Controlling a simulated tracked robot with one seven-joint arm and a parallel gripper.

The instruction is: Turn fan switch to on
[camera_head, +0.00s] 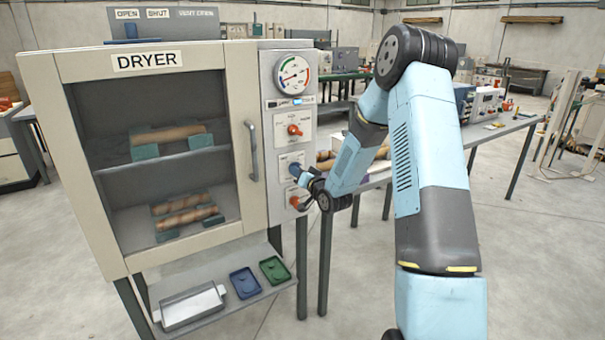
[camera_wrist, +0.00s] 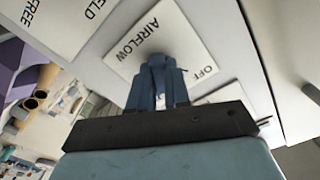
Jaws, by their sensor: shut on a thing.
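The dryer (camera_head: 150,62) has a control panel on its right side. The fan switch is a blue knob (camera_head: 296,169) on the middle plate, mostly hidden behind my gripper (camera_head: 303,176) in the head view. In the wrist view its white plate (camera_wrist: 124,66) reads AIRFLOW and OFF. My gripper (camera_wrist: 158,82) is shut on the fan switch (camera_wrist: 160,60), with its blue fingers against the knob's sides. The fingers cover much of the knob, so I cannot tell which way it points.
An orange knob (camera_head: 294,130) sits above and another orange knob (camera_head: 295,201) below the switch. A round gauge (camera_head: 292,75) is at the panel's top. The dryer door handle (camera_head: 251,150) stands out to the left. A bench (camera_head: 500,128) is to the right.

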